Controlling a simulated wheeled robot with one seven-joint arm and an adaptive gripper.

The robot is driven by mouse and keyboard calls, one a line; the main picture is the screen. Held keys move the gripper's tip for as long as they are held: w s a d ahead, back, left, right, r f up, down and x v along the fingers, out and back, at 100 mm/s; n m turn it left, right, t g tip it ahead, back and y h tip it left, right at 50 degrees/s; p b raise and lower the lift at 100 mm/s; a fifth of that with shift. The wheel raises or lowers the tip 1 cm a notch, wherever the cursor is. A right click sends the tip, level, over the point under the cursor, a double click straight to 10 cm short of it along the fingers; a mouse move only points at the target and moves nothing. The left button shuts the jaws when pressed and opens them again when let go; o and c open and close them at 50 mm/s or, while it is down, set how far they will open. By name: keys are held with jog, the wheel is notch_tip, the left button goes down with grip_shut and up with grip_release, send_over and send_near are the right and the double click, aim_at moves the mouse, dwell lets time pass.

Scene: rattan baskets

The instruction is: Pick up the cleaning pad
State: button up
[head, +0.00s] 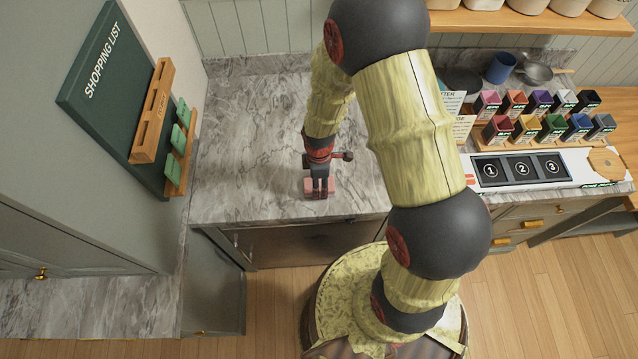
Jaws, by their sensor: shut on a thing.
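A small pinkish-red block (309,186), which looks like the cleaning pad, is at the front part of the grey marble counter. My gripper (320,191) points down over it near the counter's front edge, with its fingers shut on the pad. The fingers hide the pad's middle; its pink ends show on both sides. I cannot tell whether the pad touches the counter or is just above it.
The marble counter (245,150) around the gripper is clear. A shopping list board (105,85) is on the left wall. To the right are several coloured boxes (553,126), a numbered tray (522,170), a blue cup (501,68) and a pan (537,74).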

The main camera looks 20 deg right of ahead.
jog(key=shift+w+r, duration=0.1)
jog(key=shift+r, duration=0.25)
notch_tip(320, 180, up, 3)
jog(key=shift+f, duration=0.2)
jog(key=s+d+r, duration=0.2)
jog(key=r, duration=0.1)
jog(key=s+d+r, duration=0.1)
jog(key=r, duration=0.1)
jog(key=shift+s+d, duration=0.15)
jog(key=shift+s, duration=0.05)
jog(key=s+d+r, duration=0.4)
jog(key=s+d, duration=0.2)
jog(key=s, duration=0.1)
jog(key=shift+d+r, duration=0.15)
jog(key=shift+r, duration=0.1)
jog(key=shift+o, duration=1.2)
jog(key=c, duration=0.4)
